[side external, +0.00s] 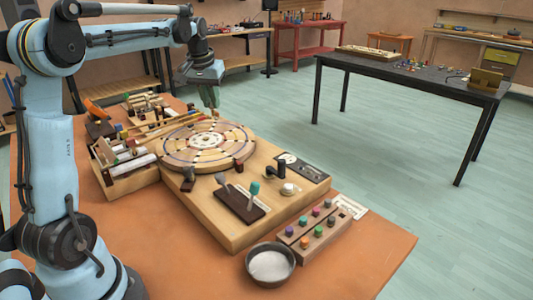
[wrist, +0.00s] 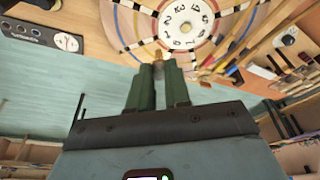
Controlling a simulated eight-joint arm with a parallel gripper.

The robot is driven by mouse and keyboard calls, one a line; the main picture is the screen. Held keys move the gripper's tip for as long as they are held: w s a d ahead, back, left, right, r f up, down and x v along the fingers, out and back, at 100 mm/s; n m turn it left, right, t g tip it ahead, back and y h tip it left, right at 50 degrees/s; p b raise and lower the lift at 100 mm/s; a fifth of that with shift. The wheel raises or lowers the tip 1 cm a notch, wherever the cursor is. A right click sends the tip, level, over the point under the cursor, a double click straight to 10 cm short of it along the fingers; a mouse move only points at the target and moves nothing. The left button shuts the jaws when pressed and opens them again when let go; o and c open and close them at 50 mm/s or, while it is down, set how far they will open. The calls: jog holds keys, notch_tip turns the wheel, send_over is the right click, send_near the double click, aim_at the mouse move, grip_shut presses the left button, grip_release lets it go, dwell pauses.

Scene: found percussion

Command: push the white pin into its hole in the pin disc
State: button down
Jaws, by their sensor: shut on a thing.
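The pin disc (side external: 240,155) is a round wooden board with coloured rings, dark and pale marks and a white centre. It lies flat on a wooden base, and its rim also shows at the top of the wrist view (wrist: 127,25). My gripper (side external: 215,107) is at the far edge of the disc, pointing down. In the wrist view its green fingers (wrist: 158,66) are shut on a thin pale piece, apparently the white pin (wrist: 158,76). A small brass-coloured bit shows just past the fingertips. The pin's lower end and its hole cannot be made out.
A wooden box of parts (side external: 130,182) stands left of the disc, with thin sticks nearby. In front are a dark plate with levers (side external: 240,207), a rack of coloured pegs (side external: 310,232) and a bowl (side external: 270,265). The table's front right corner is clear.

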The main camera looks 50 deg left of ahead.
aim_at(211, 106)
jog(key=shift+f, duration=1.6)
jog(key=shift+f, duration=2.85)
jog(key=shift+f, duration=1.6)
jog(key=c, duration=1)
grip_release()
jog(key=shift+r, duration=0.1)
